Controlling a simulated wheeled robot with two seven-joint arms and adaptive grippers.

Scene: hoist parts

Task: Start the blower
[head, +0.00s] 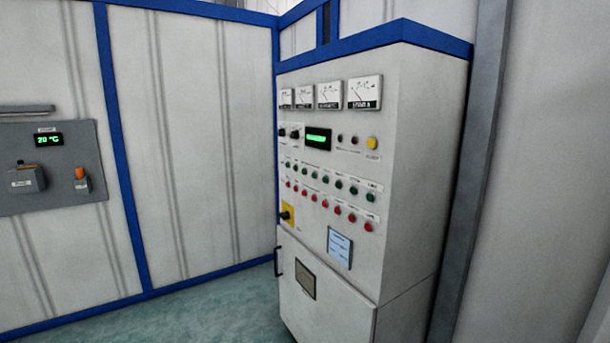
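A tall white control cabinet (405,180) with a blue top edge stands right of centre. Its front has a row of green buttons (339,184) above a row of red buttons (338,209); their labels are too small to read. Above them are a green-lit display (318,138), a yellow button (372,143) and several dial gauges (363,92). A yellow switch plate with a dark knob (287,215) is at the lower left of the front. I cannot tell which control belongs to the blower. Neither gripper is in view.
A grey wall panel (50,165) at the left has a display reading 20 °C (48,140), a grey box (26,178) and an orange-topped control (81,178). White wall panels with blue frames stand behind. Green floor (215,307) in front of the wall is clear.

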